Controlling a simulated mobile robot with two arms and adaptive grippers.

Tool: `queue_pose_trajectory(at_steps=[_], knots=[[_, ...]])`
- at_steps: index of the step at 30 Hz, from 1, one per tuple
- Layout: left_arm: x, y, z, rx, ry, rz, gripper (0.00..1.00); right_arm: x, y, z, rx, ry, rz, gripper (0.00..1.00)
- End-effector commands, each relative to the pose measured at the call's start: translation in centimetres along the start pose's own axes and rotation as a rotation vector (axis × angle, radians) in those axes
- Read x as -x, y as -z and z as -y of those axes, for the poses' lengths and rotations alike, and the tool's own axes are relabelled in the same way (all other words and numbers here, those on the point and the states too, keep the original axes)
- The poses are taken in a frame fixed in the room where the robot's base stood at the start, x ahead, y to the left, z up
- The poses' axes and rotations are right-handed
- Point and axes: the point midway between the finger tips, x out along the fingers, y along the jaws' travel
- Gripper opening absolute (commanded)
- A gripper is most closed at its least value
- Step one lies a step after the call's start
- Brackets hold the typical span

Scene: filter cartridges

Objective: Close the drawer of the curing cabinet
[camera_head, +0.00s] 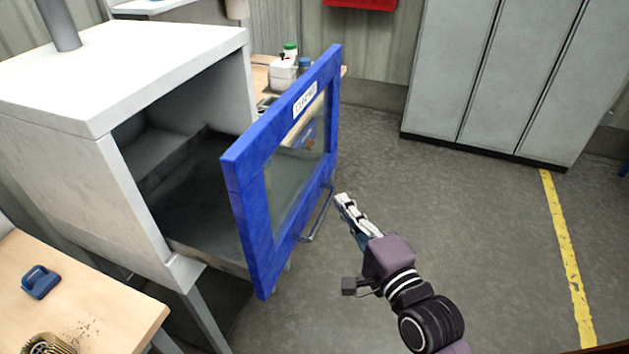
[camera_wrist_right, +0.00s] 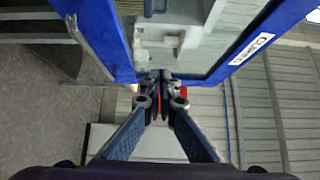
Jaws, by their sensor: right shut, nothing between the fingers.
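The drawer's blue front (camera_head: 250,190) has a window, a white label and a grey bar handle (camera_head: 318,215). A dark gap shows between this front and the cabinet body. My right gripper (camera_head: 343,200) is shut and empty, just right of the handle on the outer side of the front; contact cannot be told. My left gripper is out of view.
A wooden table (camera_head: 90,290) with a blue object (camera_head: 40,281) and a brush-like item (camera_head: 48,344) is at the lower left. A bench with bottles (camera_head: 284,72) is behind the drawer. Grey lockers (camera_head: 490,70) stand at the back right. The floor right of the drawer is clear.

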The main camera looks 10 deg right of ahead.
Motion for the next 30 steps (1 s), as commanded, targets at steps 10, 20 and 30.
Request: queue_pose_trajectory(at_steps=[10, 20, 30], knots=[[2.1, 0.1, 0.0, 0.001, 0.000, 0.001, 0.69, -6.0, -0.9, 0.4, -0.004, 0.001, 0.000, 0.00], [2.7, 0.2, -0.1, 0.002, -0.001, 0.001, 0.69, -7.8, -2.8, 0.0, 0.001, 0.000, 0.000, 0.00], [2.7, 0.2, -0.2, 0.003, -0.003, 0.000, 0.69, -7.9, -2.8, 0.0, 0.001, 0.000, 0.000, 0.00]])
